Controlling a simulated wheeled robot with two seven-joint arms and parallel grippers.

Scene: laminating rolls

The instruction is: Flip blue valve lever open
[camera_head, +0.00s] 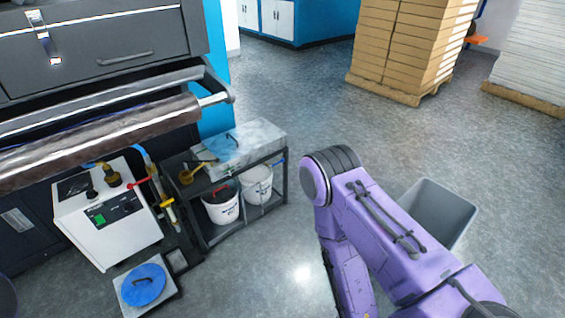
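A white machine box (107,220) stands at the left with brass fittings (112,177) on top. Beside its right side are thin pipes with a red lever (142,181) and a yellow fitting (167,203). A narrow blue piece (141,155) runs above the red lever; I cannot tell whether it is the blue valve lever or a hose, nor whether it is open. My purple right arm comes in from the bottom right and bends down near the middle; its gripper is out of frame. My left gripper is not in view.
A dark shelf (214,240) holds white buckets (221,207) and a grey slab-like top (256,140). Above the white box is a large roll (100,140). A blue round lid (143,285) lies in front. A grey bin (455,210) stands right, beyond my arm. Mid-floor is open.

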